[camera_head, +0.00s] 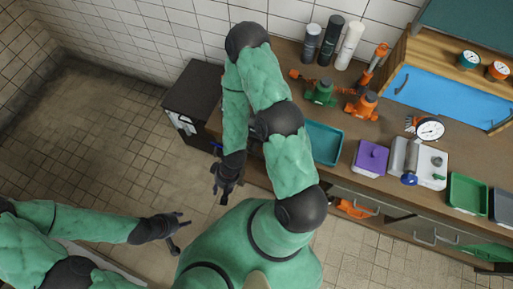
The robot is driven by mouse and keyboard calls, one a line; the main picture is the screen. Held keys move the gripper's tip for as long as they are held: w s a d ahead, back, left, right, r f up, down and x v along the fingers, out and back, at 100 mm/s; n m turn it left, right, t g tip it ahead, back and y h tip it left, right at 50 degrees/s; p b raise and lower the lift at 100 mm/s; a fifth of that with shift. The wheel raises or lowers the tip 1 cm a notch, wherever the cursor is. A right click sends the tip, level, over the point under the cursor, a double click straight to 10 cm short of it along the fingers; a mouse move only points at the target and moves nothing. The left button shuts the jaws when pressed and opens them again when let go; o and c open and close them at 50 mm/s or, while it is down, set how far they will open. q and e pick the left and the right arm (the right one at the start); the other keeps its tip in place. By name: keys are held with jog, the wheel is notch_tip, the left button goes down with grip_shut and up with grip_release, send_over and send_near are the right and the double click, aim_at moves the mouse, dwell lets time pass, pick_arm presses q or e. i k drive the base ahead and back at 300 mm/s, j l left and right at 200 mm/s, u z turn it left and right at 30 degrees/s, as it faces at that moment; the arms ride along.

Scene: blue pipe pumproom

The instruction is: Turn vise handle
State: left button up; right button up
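I cannot make out a whole vise or its handle. A small blue part (216,147) shows at the bench's left end, beside my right forearm, which may hide more of it; I cannot tell what it belongs to. My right gripper (219,197) hangs below this part, over the floor in front of the bench. Its fingers look apart and empty. My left gripper (181,232) is lower left, over the tiled floor, away from the bench. Its fingers are spread and hold nothing.
The wooden bench (440,150) carries a teal tray (322,142), a purple box (371,158), a green fitting (320,93), an orange fitting (363,104) and a gauge (430,130). A dark cabinet (194,88) stands at its left end. The floor at left is clear.

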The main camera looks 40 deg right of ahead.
aim_at(252, 149)
jog(key=i+u, duration=0.1)
jog(key=u, duration=0.2)
jog(key=i+u, duration=0.15)
jog(key=u, duration=0.15)
jog(key=i+j+u, duration=0.1)
jog(key=i+u, duration=0.35)
jog(key=i+z, duration=0.25)
jog(key=z, duration=0.6)
jog(key=j+z, duration=0.1)
jog(key=z, duration=0.45)
jog(key=i+j+z, duration=0.1)
jog(key=z, duration=1.05)
jog(key=j+z, duration=0.15)
jog(key=z, duration=1)
jog(key=k+j+z, duration=0.1)
jog(key=z, duration=1.05)
